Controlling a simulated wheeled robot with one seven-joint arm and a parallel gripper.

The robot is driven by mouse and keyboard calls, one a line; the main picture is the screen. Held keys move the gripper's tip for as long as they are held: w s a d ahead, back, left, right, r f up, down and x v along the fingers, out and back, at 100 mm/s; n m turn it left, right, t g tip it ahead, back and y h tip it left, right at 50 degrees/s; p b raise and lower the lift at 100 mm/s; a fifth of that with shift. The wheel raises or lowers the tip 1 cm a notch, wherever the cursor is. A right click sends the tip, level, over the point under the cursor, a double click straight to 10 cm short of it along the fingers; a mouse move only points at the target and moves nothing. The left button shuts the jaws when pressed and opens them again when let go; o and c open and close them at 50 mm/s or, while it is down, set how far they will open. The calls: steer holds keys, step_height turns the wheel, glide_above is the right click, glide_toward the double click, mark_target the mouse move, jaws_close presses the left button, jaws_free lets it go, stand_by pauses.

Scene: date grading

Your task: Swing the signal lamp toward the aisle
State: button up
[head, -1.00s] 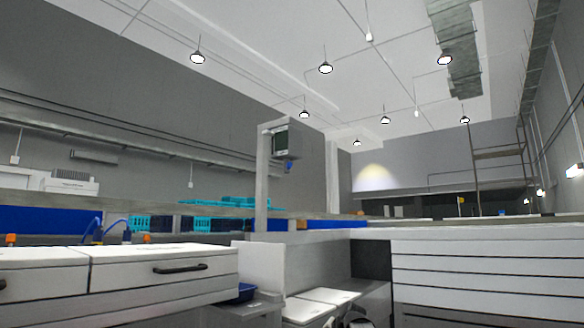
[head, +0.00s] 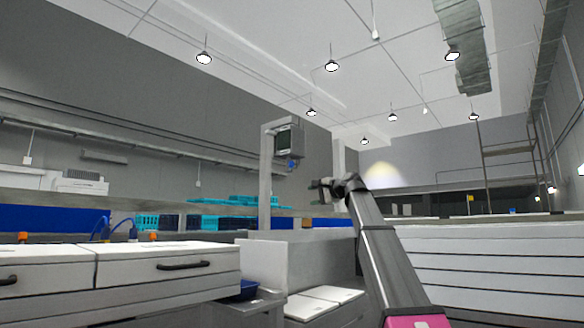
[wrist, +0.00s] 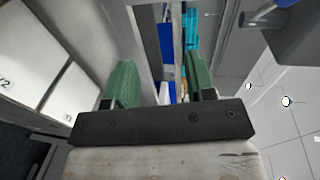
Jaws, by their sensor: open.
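No part is plainly marked as the signal lamp. A grey box with a dark green face (head: 287,141) hangs on a pale post (head: 265,180), with a small blue piece (head: 292,164) below it. I cannot tell whether either is the lamp. My gripper (head: 318,187) is raised, right of the post and lower than the box, apart from both in the head view. In the wrist view its two green fingers (wrist: 160,82) are spread with nothing held between them. A grey box with a round stub (wrist: 262,18) shows at the upper right there.
White drawer units (head: 165,268) stand at the left front, and a white slatted front (head: 490,265) at the right. Turquoise crates (head: 240,201) lie behind the post. Round ceiling lamps (head: 331,65) hang high above. Open air surrounds my gripper.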

steer(key=y, duration=0.2)
glide_toward(291, 165)
steer(key=w, duration=0.2)
steer(key=x, duration=1)
steer(key=shift+w+r, duration=0.25)
steer(key=shift+w, duration=0.05)
jaws_close()
